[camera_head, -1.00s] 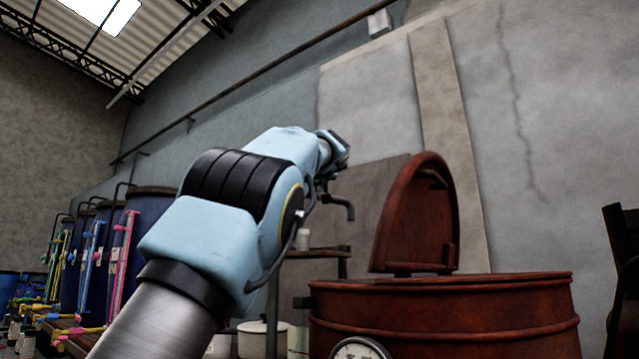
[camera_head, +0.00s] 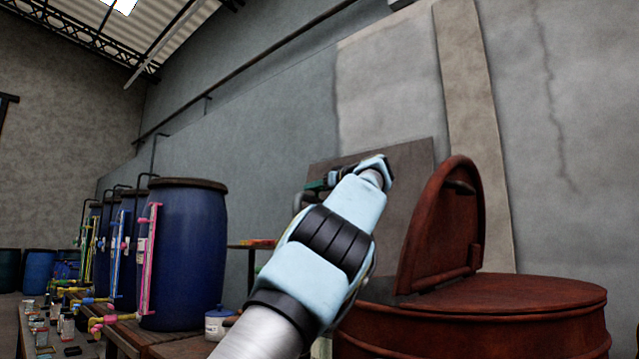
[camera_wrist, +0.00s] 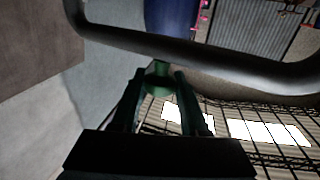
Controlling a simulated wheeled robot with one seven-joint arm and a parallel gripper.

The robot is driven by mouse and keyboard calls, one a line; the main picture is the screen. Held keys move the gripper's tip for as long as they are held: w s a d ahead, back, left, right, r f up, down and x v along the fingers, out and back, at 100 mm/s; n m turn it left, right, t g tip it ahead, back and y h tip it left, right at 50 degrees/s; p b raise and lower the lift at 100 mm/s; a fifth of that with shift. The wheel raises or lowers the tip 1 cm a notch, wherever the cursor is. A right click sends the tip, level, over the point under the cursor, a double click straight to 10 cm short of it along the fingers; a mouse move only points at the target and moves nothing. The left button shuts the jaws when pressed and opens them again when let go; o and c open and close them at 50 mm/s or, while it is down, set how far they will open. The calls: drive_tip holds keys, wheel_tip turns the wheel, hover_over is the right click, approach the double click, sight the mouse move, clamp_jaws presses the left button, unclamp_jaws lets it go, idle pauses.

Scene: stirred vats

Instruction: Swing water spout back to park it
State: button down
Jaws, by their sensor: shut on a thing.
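The water spout is a grey bent pipe (camera_head: 298,201) at the left of my wrist in the head view, in front of the brown wall panel. In the wrist view its dark, curved pipe (camera_wrist: 200,52) crosses the upper part of the picture. A green knob (camera_wrist: 158,80) on it sits between my fingers. My gripper (camera_wrist: 158,74) is shut on this knob; in the head view my gripper (camera_head: 318,184) is small and partly merges with the spout. The spout's mount is hidden behind my arm.
A red-brown vat (camera_head: 480,330) with a raised half lid (camera_head: 440,225) stands at the right. Blue barrels (camera_head: 185,250) with coloured tubes line the left, beside a bench holding small containers. The spout is left of the vat.

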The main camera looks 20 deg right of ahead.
drive_tip(key=shift+w+a, duration=0.1)
drive_tip(key=shift+c, duration=2.1)
unclamp_jaws()
drive_tip(key=b+v, duration=0.3)
drive_tip(key=v, duration=0.7)
drive_tip(key=shift+s+b, duration=0.35)
drive_tip(key=shift+b, duration=0.05)
